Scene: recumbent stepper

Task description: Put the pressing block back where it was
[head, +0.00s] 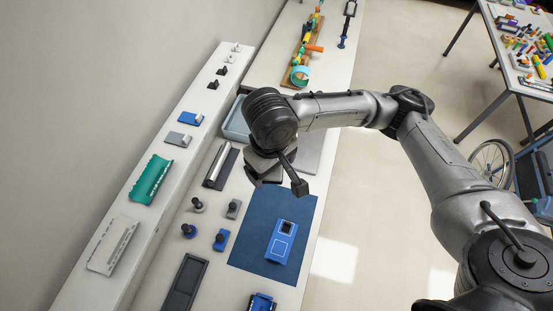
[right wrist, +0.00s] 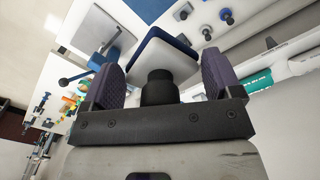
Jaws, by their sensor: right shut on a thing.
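My right gripper (right wrist: 160,82) is shut on a white block with a blue edge (right wrist: 160,57) and a black round knob (right wrist: 158,88), seen in the right wrist view. Its textured finger pads stand on either side of the knob and the block. I take this block to be the pressing block. In the head view my right gripper (head: 265,176) is over the bench beyond the blue mat (head: 250,245), and my wrist hides the block there. My left gripper is not in view.
A blue plate with a black square (head: 281,242) lies on the mat. Several small knobbed blocks, one blue (head: 221,240), stand left of it. A dark tray (head: 185,285) lies nearer. A raised ledge along the wall holds a green curved holder (head: 151,180). Much of the mat is bare.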

